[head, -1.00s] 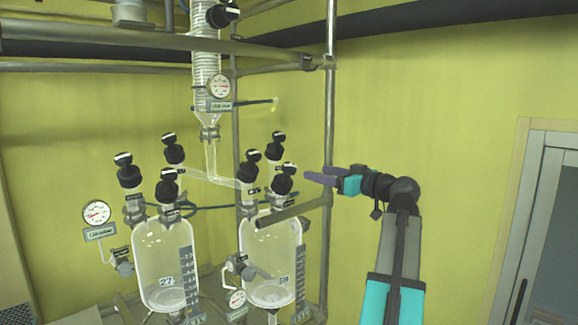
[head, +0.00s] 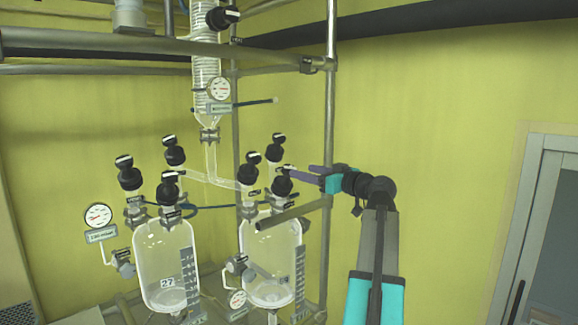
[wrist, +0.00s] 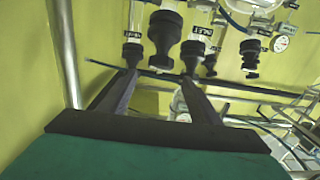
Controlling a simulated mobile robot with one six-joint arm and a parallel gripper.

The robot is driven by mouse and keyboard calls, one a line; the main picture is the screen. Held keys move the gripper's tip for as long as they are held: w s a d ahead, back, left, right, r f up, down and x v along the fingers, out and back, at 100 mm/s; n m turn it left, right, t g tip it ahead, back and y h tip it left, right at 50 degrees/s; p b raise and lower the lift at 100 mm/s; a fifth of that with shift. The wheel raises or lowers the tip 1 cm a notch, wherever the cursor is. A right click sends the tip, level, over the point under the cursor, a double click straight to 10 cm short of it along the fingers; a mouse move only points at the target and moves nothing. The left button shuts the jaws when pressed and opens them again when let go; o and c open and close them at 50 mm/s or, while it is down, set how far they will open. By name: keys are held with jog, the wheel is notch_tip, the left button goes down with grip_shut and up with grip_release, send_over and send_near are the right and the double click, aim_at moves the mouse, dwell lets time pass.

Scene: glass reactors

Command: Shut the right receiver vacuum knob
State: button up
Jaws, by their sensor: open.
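The right receiver (head: 270,250) is a clear glass vessel with several black knobs on top. They are a left knob (head: 248,174), a rear knob (head: 274,150) and a front-right knob (head: 282,185). I cannot tell from the labels which is the vacuum knob. My gripper (head: 289,172) is open and empty, its purple fingers beside the front-right knob; contact cannot be told. In the wrist view, the open fingers (wrist: 160,77) point towards black knobs, with a large knob (wrist: 165,33) between and beyond the tips and another (wrist: 193,52) near the right finger.
The left receiver (head: 165,262) stands beside it with its own black knobs. A steel post (head: 330,110) and a stub pipe (head: 292,214) are close to my arm. A glass condenser (head: 206,75) hangs above. The wall side at right is free.

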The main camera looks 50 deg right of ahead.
aim_at(290, 168)
jog(key=w+p, duration=0.2)
jog(key=w, duration=0.5)
jog(key=shift+d+r, duration=0.1)
jog(key=shift+d, duration=0.05)
jog(key=shift+w+p, duration=0.35)
jog(key=shift+w, duration=0.2)
jog(key=c, duration=1.1)
jog(key=shift+o, duration=0.2)
jog(key=shift+f, duration=0.2)
